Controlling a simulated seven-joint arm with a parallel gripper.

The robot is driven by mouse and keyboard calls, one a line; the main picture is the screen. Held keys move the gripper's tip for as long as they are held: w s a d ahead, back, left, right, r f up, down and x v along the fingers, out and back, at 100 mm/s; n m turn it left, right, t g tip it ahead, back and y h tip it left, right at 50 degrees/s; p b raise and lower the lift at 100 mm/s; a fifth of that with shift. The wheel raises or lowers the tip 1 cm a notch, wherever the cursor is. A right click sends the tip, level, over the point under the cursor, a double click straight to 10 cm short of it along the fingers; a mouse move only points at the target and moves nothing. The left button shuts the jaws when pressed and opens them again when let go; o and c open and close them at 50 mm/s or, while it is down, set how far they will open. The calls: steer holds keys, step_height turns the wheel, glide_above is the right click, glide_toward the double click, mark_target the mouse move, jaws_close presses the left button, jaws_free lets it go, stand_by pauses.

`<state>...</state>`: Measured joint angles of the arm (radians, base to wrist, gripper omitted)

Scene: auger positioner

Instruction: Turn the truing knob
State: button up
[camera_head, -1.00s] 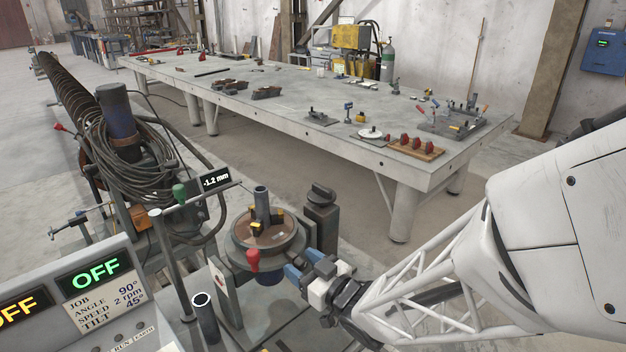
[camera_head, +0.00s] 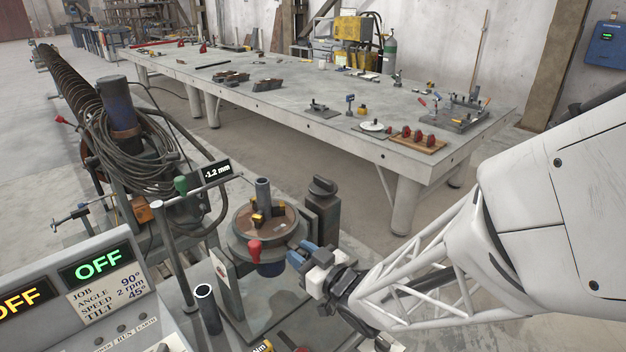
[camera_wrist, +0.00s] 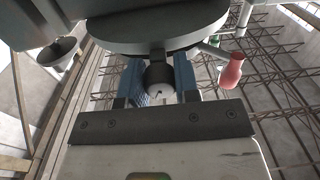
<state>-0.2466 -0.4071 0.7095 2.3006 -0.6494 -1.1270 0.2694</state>
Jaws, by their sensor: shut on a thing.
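My gripper (camera_head: 298,256) is at the right side of the round positioner table (camera_head: 240,250), below its rim. In the wrist view its blue fingers (camera_wrist: 160,88) are shut on a short dark and grey round knob (camera_wrist: 158,76) under the table's disc (camera_wrist: 155,35). In the head view the fingers hide the knob. A small display (camera_head: 216,171) on a post arm by the table reads -1.2 mm. A short upright pipe (camera_head: 263,190) stands on the table between yellowish jaws.
A red-knobbed lever (camera_head: 254,248) sticks out at the table's front, also in the wrist view (camera_wrist: 231,70). A dark post (camera_head: 322,210) stands behind my gripper. The console (camera_head: 90,300) is at lower left. A long workbench (camera_head: 300,120) is behind.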

steer(key=shift+m, duration=0.7)
steer(key=o, duration=0.9)
steer(key=shift+s+d, duration=0.1)
steer(key=shift+v, duration=3.8)
